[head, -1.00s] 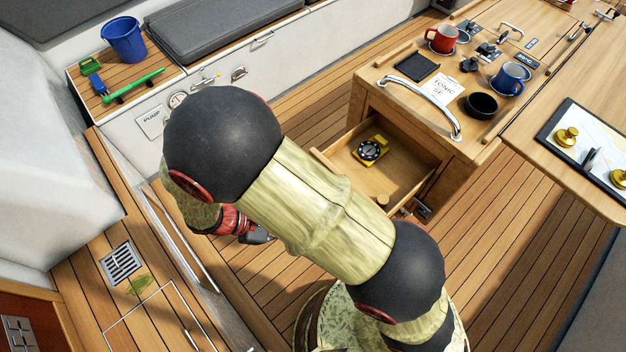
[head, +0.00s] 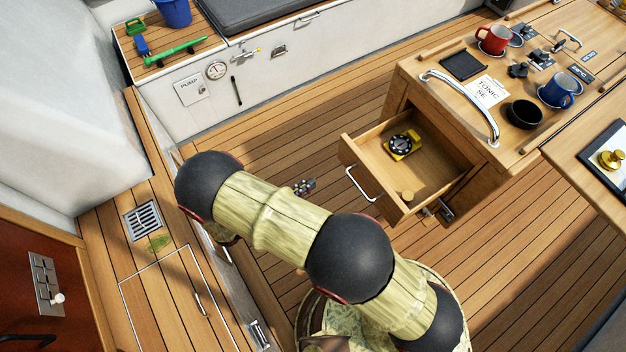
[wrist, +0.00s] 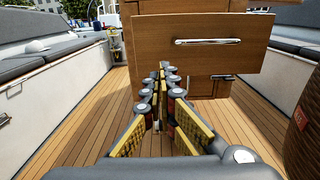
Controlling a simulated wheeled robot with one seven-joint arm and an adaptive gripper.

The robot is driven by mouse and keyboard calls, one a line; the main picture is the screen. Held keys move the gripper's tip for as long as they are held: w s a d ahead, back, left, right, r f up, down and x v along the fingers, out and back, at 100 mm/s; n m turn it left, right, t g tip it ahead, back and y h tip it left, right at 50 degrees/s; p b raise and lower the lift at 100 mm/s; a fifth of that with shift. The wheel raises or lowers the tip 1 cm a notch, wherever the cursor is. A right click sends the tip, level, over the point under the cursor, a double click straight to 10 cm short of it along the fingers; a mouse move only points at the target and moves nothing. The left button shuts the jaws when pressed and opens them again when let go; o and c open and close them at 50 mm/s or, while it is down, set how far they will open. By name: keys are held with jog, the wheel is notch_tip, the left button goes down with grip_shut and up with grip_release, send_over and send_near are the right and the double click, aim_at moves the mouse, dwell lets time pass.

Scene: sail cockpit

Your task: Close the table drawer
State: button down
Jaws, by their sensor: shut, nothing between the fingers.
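The table drawer (head: 372,162) stands open, pulled out to the left from the wooden table (head: 470,160) in the head view. Its front carries a silver bar handle (head: 362,186). In the wrist view the wooden drawer front (wrist: 250,57) fills the upper middle, with its handle (wrist: 207,41) near the centre. My gripper (wrist: 162,70) is shut and empty. It points toward the drawer, with its fingertips below and left of the handle, apart from the front as far as I can tell. In the head view my gripper (head: 303,188) shows partly past my arm, left of the drawer.
A yellow-black compass (head: 402,144) and a small cork-coloured round piece (head: 408,196) lie in the drawer. Mugs (head: 560,91) and a black bowl (head: 524,114) stand on the tabletop. The plank floor (head: 285,150) left of the drawer is clear. A bench (head: 170,50) lines the back.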

aim_at(404, 133)
jog(key=b+x, duration=0.2)
jog(key=x, duration=1)
jog(key=p+x, duration=0.1)
jog(key=x, duration=2.5)
jog(key=shift+d, duration=0.1)
jog(key=shift+w+d, duration=0.4)
jog(key=shift+d, duration=0.2)
